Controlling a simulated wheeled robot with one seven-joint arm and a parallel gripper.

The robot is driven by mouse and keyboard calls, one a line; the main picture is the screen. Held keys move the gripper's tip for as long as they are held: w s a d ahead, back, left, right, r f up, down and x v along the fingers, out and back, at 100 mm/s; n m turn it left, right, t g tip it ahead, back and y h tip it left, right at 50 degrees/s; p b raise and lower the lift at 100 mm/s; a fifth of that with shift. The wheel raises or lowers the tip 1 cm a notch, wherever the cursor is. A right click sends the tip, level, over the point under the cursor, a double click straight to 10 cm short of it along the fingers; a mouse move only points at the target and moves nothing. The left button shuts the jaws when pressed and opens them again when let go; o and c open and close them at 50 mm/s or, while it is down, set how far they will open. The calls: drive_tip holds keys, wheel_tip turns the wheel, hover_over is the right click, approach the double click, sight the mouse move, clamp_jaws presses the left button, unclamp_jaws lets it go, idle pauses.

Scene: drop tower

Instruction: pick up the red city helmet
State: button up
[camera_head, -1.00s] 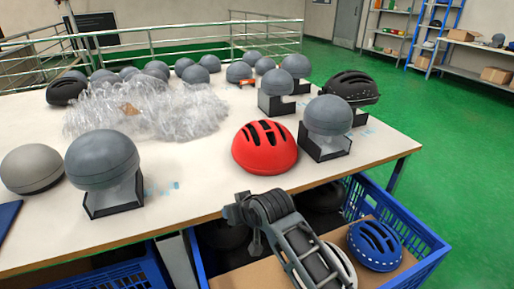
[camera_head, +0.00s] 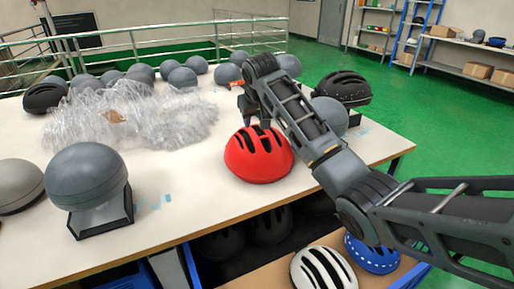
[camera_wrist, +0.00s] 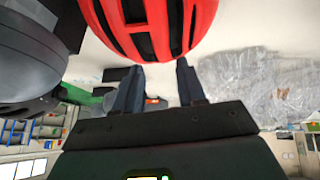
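The red city helmet (camera_head: 258,155) sits on the white table near its front edge, with dark vents along its top. My gripper (camera_head: 255,118) is just above and behind the helmet in the head view, pointing down. In the wrist view, the helmet (camera_wrist: 152,25) fills the top middle. The two fingers of my gripper (camera_wrist: 159,72) are apart there, with nothing between them, and their tips are close to the helmet's edge. I cannot tell whether they touch it.
A grey headform (camera_head: 87,178) stands on the table (camera_head: 190,200) at left; another (camera_head: 331,113) is behind my arm. Crumpled clear plastic (camera_head: 140,118) lies mid-table. A black helmet (camera_head: 345,88) is at right. White (camera_head: 322,270) and blue (camera_head: 368,255) helmets lie below the front edge.

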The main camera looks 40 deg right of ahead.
sight(252, 131)
drive_tip(key=shift+p+x, duration=0.3)
drive_tip(key=shift+x, duration=3.55)
drive_tip(key=shift+w+a, duration=0.1)
drive_tip(key=shift+w, duration=0.05)
drive_tip(key=shift+c, duration=0.3)
clamp_jaws()
